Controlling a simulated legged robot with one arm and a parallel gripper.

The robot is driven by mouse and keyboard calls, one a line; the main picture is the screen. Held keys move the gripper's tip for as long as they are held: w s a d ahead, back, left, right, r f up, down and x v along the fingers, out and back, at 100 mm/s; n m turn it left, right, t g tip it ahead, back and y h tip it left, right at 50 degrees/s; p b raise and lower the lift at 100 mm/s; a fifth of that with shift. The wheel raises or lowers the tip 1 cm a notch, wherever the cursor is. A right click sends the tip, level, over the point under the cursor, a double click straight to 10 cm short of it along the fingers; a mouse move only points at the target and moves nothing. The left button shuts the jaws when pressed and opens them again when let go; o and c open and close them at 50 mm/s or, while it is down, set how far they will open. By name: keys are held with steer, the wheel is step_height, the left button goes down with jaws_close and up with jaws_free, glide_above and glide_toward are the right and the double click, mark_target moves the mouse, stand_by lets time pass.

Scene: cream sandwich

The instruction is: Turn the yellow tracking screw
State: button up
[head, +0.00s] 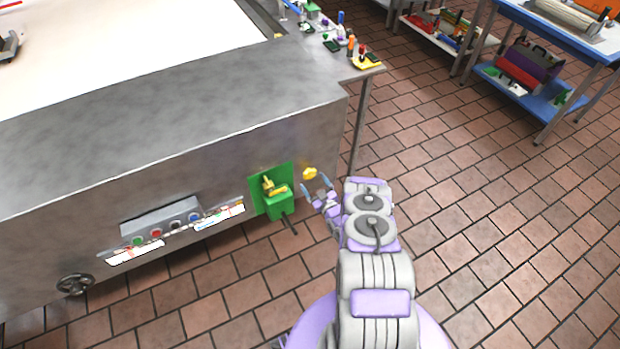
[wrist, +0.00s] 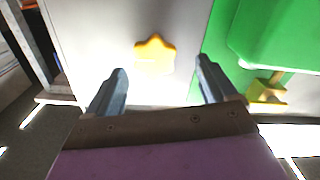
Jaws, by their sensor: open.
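The yellow tracking screw (head: 310,173) is a small star-shaped knob on the grey metal side of the machine, near its right end. In the wrist view the yellow screw (wrist: 154,47) shows ahead of my gripper, between the lines of the two fingers. My gripper (head: 319,191) is open and empty, close to the screw in the head view. In the wrist view its two blue-grey fingers (wrist: 164,78) stand wide apart, with the screw beyond their tips. I see no contact between the fingers and the screw.
A green box with a yellow handle (head: 278,203) sits on the machine side, left of the screw. A panel of coloured buttons (head: 160,227) and a handwheel (head: 75,284) are further left. Shelves (head: 540,90) stand at the upper right. The tiled floor on the right is clear.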

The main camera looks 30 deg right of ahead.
mark_target(311, 175)
steer(key=w, duration=0.2)
steer(key=w+d, duration=0.1)
steer(key=shift+w+d+f, duration=0.15)
steer(key=shift+w, duration=0.2)
steer(key=shift+w+a, duration=0.1)
steer(key=shift+a, duration=0.4)
steer(key=shift+c, duration=0.2)
steer(key=shift+d, duration=0.35)
steer(key=c, duration=0.8)
steer(key=shift+a, duration=0.1)
steer(key=shift+c, duration=1.1)
steer(key=shift+m, duration=0.3)
